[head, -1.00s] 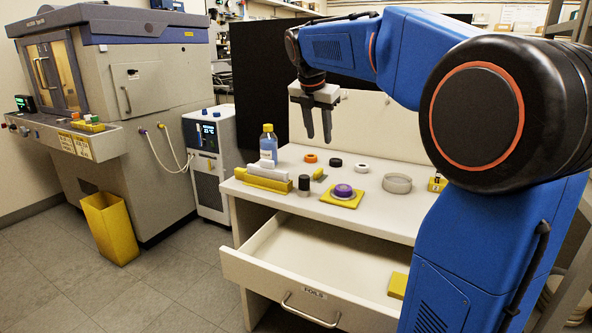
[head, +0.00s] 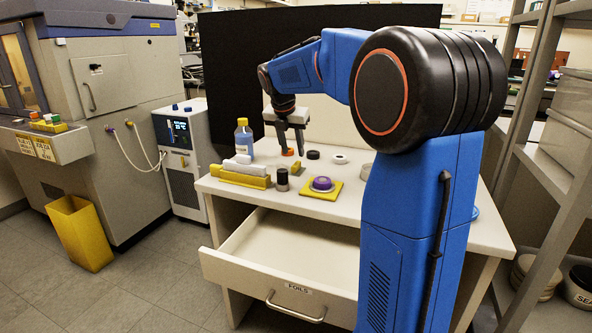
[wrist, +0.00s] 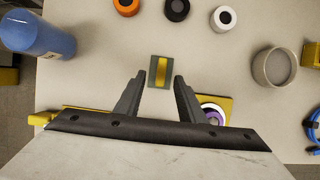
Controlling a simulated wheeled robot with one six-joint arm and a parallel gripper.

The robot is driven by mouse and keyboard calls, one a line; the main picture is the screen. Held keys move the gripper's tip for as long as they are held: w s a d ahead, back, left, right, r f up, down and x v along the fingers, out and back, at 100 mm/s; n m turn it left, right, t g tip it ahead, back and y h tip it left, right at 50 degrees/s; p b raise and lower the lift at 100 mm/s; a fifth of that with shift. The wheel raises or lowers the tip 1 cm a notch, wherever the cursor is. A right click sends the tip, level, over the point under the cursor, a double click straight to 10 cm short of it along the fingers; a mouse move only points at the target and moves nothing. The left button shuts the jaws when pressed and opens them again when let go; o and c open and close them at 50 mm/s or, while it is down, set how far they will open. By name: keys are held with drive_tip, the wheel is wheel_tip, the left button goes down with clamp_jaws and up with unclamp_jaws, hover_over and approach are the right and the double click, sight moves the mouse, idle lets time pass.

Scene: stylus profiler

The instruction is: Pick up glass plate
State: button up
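The glass plate (wrist: 152,73) is a small grey-green rectangle with a yellow stripe down its middle, lying flat on the bench top. In the head view the plate (head: 297,168) is a small patch just below my fingers. My gripper (wrist: 159,80) is open and empty, pointing down at the bench. In the wrist view its two fingertips lie either side of the plate's near end. In the head view my gripper (head: 292,154) is low over the bench; its exact height above the plate cannot be told.
A blue bottle (wrist: 38,35) stands left. Orange (wrist: 127,5), black (wrist: 177,8) and white (wrist: 223,18) rings lie beyond the plate; a grey dish (wrist: 274,67) sits right. A purple item (head: 322,183) rests on a yellow pad nearby. The drawer (head: 262,283) below is open.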

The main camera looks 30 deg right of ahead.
sight(296, 164)
drive_tip(key=shift+s+x, duration=0.1)
drive_tip(key=shift+x, duration=1.35)
drive_tip(key=shift+s+x, duration=0.15)
drive_tip(key=shift+x, duration=1.35)
drive_tip(key=shift+a+f, duration=0.1)
clamp_jaws()
